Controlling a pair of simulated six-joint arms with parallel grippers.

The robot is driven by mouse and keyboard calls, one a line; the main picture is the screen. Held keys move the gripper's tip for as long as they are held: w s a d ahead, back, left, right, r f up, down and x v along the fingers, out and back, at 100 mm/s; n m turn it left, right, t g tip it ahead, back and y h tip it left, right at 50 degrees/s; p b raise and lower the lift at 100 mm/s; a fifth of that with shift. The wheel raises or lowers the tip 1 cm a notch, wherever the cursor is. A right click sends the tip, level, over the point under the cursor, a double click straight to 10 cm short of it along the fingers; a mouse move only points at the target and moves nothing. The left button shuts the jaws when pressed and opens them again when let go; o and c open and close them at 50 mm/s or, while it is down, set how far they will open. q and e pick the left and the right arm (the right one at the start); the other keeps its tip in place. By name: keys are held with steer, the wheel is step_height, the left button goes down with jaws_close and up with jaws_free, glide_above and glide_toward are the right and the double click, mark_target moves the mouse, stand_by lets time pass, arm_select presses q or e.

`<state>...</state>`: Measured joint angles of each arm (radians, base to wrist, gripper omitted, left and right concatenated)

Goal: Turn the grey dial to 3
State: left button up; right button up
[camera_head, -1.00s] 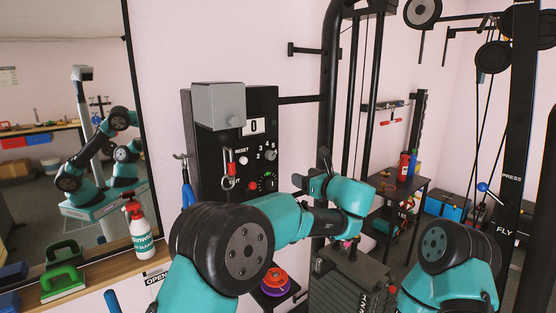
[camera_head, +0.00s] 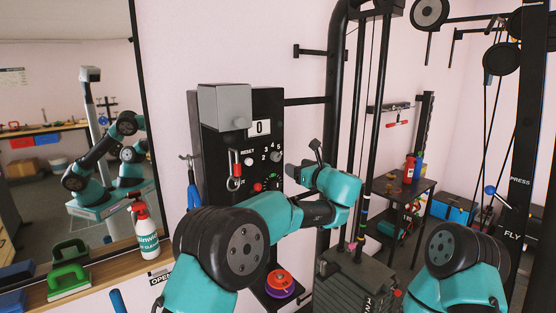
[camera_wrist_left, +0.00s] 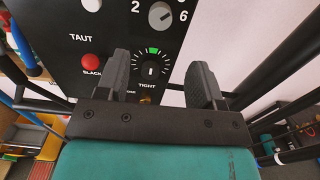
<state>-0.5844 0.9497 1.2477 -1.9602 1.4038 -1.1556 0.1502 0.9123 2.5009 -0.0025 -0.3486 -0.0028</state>
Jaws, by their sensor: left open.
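The grey dial (camera_head: 277,155) sits on the black control panel (camera_head: 207,170), with numbers around it. In the left wrist view the dial (camera_wrist_left: 160,15) is at the top edge, between a 2 and a 6; I cannot read its setting surely. My left gripper (camera_head: 304,159) is open and empty, just right of and slightly below the dial. In the left wrist view the gripper's fingers (camera_wrist_left: 160,68) stand apart, below the dial, with a black knob (camera_wrist_left: 150,71) marked TIGHT seen between them. My right gripper is out of view.
A grey box (camera_head: 222,105) juts from the panel's upper left, beside a display (camera_head: 260,127) reading 0. A red button (camera_wrist_left: 90,61) is left of the black knob. The black machine frame (camera_head: 331,90) stands to the right.

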mark_target(278, 158)
arm_select(q)
steer(key=x, duration=1.1)
steer(key=shift+c, duration=0.2)
steer(key=c, duration=0.9)
